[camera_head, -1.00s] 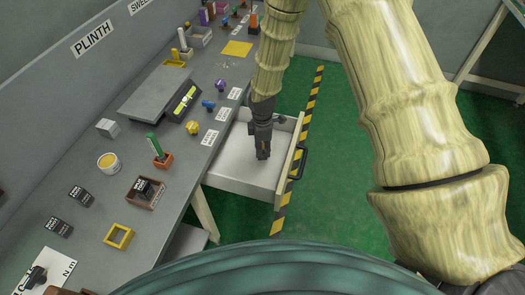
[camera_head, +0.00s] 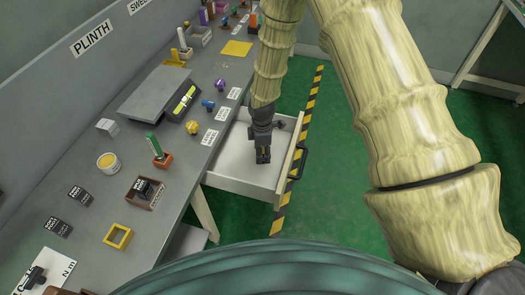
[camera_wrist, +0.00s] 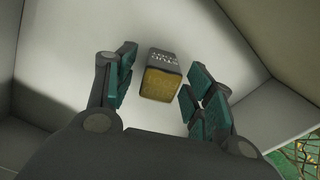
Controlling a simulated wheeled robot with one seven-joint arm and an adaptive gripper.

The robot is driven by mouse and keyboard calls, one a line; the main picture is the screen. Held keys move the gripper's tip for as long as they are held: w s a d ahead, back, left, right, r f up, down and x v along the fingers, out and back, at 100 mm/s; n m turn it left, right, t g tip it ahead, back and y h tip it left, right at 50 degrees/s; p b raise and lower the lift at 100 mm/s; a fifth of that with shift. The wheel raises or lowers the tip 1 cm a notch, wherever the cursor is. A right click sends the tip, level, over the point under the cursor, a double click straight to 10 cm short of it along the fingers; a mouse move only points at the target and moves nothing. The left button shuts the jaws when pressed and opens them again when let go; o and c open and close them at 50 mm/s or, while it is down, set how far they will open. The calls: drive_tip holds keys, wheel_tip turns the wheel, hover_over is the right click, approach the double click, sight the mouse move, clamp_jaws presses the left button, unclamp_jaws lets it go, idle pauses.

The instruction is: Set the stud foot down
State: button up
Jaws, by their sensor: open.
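A small dark block (camera_wrist: 161,76) with white lettering and a worn yellow face lies on the drawer's pale floor in the wrist view. My gripper (camera_head: 263,158) is down inside the open drawer (camera_head: 235,183). In the wrist view my gripper (camera_wrist: 160,95) is open, with one green-padded finger on each side of the block and a visible gap on both sides. In the head view the block is mostly hidden by the fingers.
The grey bench (camera_head: 95,240) to the left carries dark labelled blocks (camera_head: 80,194), a yellow square frame (camera_head: 118,236), a brown box (camera_head: 144,192) and coloured knobs. The drawer's front panel (camera_head: 291,160) and side walls surround my gripper closely. Green floor lies to the right.

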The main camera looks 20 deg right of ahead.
drive_tip(key=shift+r, duration=0.1)
wheel_tip(320, 180, up, 12)
idle(0.6)
